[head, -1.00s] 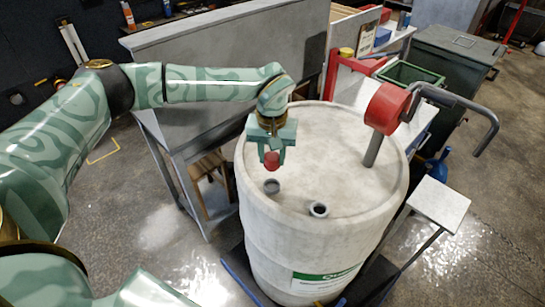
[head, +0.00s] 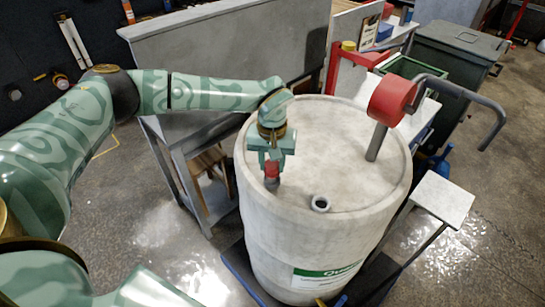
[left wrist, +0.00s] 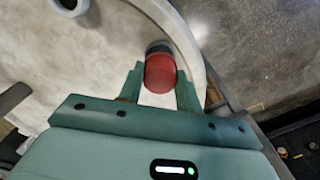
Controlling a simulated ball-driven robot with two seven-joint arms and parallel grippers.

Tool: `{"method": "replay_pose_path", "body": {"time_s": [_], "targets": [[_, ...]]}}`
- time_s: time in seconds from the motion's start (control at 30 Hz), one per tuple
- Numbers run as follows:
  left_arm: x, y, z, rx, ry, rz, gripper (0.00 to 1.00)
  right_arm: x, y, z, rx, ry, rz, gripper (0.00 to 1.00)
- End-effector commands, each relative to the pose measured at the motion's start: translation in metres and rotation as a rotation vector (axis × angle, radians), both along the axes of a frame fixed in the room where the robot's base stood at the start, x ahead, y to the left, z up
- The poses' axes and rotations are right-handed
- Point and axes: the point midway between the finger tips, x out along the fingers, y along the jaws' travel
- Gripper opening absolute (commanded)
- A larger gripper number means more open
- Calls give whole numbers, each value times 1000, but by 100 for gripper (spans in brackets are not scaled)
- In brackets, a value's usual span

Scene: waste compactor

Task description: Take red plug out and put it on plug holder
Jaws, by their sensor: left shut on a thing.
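A red plug (head: 271,169) is between the fingers of my left gripper (head: 271,166), low over the barrel top near its front left edge. In the left wrist view, the plug (left wrist: 160,74) sits between the two green fingers (left wrist: 160,82). A dark round piece (left wrist: 158,47) shows just beyond it; whether the plug touches it is unclear. An open round hole with a pale rim (head: 320,203) is to the right on the white barrel (head: 350,190). I cannot tell which piece is the plug holder. My right gripper is not in view.
A red-headed hand pump (head: 391,100) with a grey crank stands at the barrel's back right. A grey bench with a tall panel (head: 230,50) is behind on the left. A small side shelf (head: 442,200) is at the right. The barrel top's middle is clear.

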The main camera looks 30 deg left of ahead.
Motion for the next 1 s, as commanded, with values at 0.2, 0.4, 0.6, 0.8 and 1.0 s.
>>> {"method": "replay_pose_path", "body": {"time_s": [0.2,0.4,0.6,0.8,1.0], "targets": [[0,0,-5,-1,-1,0,7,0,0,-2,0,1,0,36],[0,0,-4,-1,-1,0,7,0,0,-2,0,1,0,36],[0,0,-4,-1,-1,0,7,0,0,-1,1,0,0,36],[0,0,-3,0,-2,0,7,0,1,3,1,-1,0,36],[0,0,-4,0,-1,0,7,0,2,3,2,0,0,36]]}}
